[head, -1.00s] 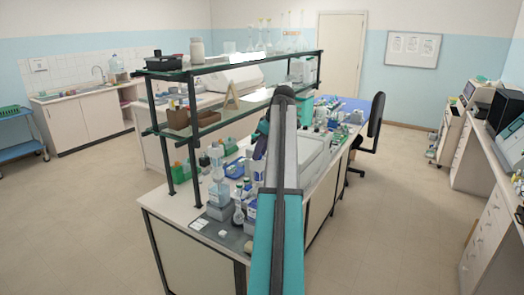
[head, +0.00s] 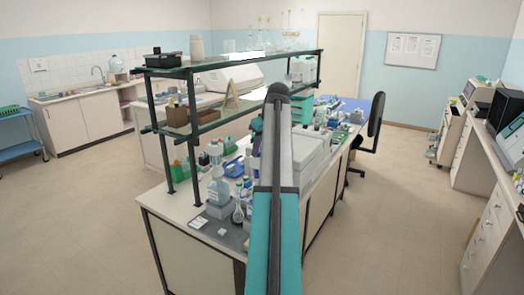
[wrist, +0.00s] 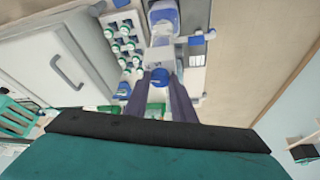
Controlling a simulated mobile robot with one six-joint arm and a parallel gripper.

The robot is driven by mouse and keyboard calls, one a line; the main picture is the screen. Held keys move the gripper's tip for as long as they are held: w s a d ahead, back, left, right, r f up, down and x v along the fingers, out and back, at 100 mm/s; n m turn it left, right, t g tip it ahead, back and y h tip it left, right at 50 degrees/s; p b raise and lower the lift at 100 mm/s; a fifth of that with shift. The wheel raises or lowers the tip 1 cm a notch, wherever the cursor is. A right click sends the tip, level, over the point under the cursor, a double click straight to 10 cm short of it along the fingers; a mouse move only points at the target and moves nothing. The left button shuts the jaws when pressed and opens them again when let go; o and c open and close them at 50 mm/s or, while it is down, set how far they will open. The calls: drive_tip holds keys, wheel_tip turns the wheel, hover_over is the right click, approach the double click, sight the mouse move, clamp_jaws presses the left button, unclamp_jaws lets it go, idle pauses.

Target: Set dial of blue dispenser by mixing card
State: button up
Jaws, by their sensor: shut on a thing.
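In the wrist view the two dark purple fingers of my gripper (wrist: 161,84) reach up to a round blue dial (wrist: 160,76) and are shut on it. The dial sits at the front of a pale dispenser head (wrist: 160,56). A clear bottle with blue parts (wrist: 164,20) shows behind it, cut by the top edge. In the head view my arm hides the gripper and this dispenser. A small white card (head: 199,222) lies on the dark mat at the near end of the bench; its print is too small to read, and I cannot tell whether it is the mixing card.
A white rack of green-capped vials (wrist: 123,42) stands left of the dispenser, beside a large white box with a handle (wrist: 68,70). Other bottles and dispensers (head: 218,190) crowd the near bench end. A glass shelf (head: 215,128) on black posts stands over the bench.

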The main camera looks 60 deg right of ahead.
drive_tip(key=m+h, duration=0.1)
drive_tip(key=m, duration=0.1)
drive_tip(key=m+g+b, duration=0.1)
drive_tip(key=m, duration=0.2)
drive_tip(key=shift+w+a+h, duration=0.15)
drive_tip(key=shift+a+h, duration=0.05)
drive_tip(key=shift+h, duration=0.2)
drive_tip(key=o, duration=1.1)
drive_tip(key=shift+c, duration=0.2)
drive_tip(key=shift+r+b, duration=0.15)
drive_tip(key=shift+b, duration=0.15)
drive_tip(key=b+v, duration=0.4)
drive_tip(key=v, duration=0.9)
drive_tip(key=shift+r, duration=0.3)
drive_tip(key=shift+a, duration=0.15)
